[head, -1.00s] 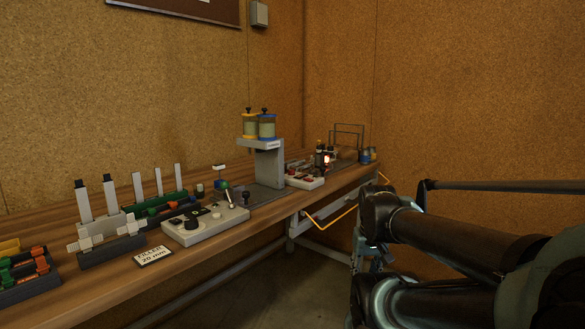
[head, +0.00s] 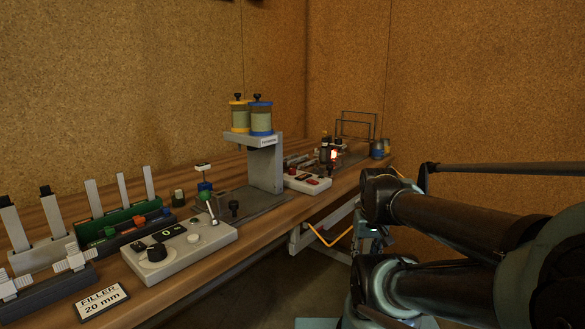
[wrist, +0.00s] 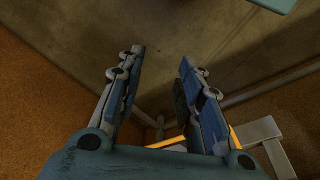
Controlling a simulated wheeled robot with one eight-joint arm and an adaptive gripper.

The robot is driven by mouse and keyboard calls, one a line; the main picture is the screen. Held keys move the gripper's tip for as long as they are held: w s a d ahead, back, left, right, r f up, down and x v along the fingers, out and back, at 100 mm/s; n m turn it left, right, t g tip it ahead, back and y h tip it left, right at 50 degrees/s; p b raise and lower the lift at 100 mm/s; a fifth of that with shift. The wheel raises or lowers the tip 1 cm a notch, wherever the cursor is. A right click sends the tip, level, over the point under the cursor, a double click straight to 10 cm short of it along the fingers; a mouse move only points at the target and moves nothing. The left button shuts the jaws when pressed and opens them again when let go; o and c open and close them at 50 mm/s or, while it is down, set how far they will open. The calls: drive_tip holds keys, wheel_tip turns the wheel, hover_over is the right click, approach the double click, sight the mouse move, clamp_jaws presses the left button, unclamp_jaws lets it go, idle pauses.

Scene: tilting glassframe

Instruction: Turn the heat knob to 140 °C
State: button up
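Two control boxes stand on the wooden bench in the head view. The nearer light-grey box (head: 187,256) carries a black knob (head: 157,252), a dark display, a white button and a small lever. A smaller pale box (head: 307,184) with red parts stands farther back, by a glowing red spot (head: 334,155). I cannot read any temperature scale, so I cannot tell which knob is for heat. My gripper (wrist: 162,62) is open and empty in the wrist view, with floor beyond its fingers. It touches no knob.
A grey stand (head: 265,163) with a yellow-topped and a blue-topped canister is on the bench. Racks with upright bars and a "FILLER 20 mm" sign (head: 101,301) are at left. A wire frame (head: 357,126) stands at the far end. My arm is right of the bench, over open floor.

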drive_tip(key=shift+o, duration=1.3)
drive_tip(key=shift+s+r, duration=0.15)
wheel_tip(320, 180, up, 33)
drive_tip(key=n+g, duration=0.3)
drive_tip(key=n, duration=1)
hover_over(293, 169)
drive_tip(key=w, duration=0.1)
drive_tip(key=f, duration=1.6)
drive_tip(key=shift+s+f, duration=0.35)
drive_tip(key=shift+f, duration=0.05)
drive_tip(key=shift+c, duration=0.4)
clamp_jaws()
